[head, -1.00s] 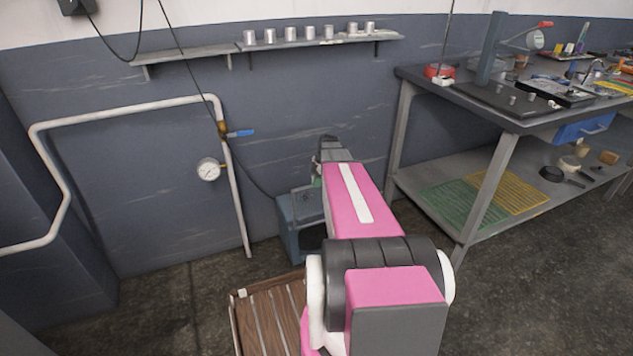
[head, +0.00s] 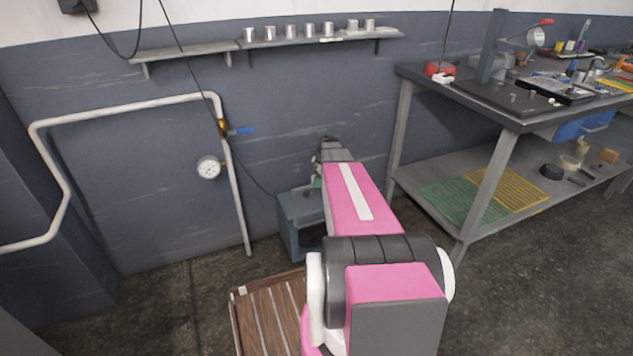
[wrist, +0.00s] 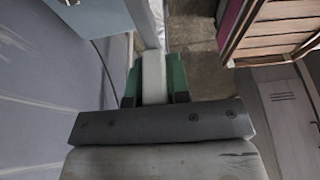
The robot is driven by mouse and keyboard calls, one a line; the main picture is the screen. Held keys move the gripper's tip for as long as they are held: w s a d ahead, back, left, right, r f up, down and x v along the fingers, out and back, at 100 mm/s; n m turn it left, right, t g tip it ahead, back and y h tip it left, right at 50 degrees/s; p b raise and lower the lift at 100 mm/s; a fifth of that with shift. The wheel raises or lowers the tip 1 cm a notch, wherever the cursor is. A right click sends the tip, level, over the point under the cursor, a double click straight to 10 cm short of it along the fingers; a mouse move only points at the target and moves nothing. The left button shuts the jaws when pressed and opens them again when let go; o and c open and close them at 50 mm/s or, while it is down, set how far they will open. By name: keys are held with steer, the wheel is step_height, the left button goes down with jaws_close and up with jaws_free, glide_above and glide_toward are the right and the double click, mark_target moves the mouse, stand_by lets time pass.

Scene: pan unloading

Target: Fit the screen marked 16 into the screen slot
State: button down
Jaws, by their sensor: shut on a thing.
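My gripper (wrist: 154,88) shows in the wrist view with two green fingers, shut on a pale grey-white bar (wrist: 153,68) that stands between them. I cannot tell whether this bar is part of a screen, and no number is legible. In the head view my arm reaches out over a blue-grey box (head: 290,222) by the wall, which has a dark opening at its front. The gripper and what it holds are mostly hidden there behind my arm. I cannot make out a screen slot for certain.
A slatted wooden crate (head: 262,312) stands on the floor left of my arm; it shows in the wrist view (wrist: 275,28) too. A bench at right has a green grid (head: 462,202) and a yellow grid (head: 507,189) on its lower shelf. A pipe with a gauge (head: 208,167) runs along the wall.

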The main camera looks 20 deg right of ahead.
mark_target(316, 198)
steer(key=shift+f, duration=4.8)
stand_by(3.2)
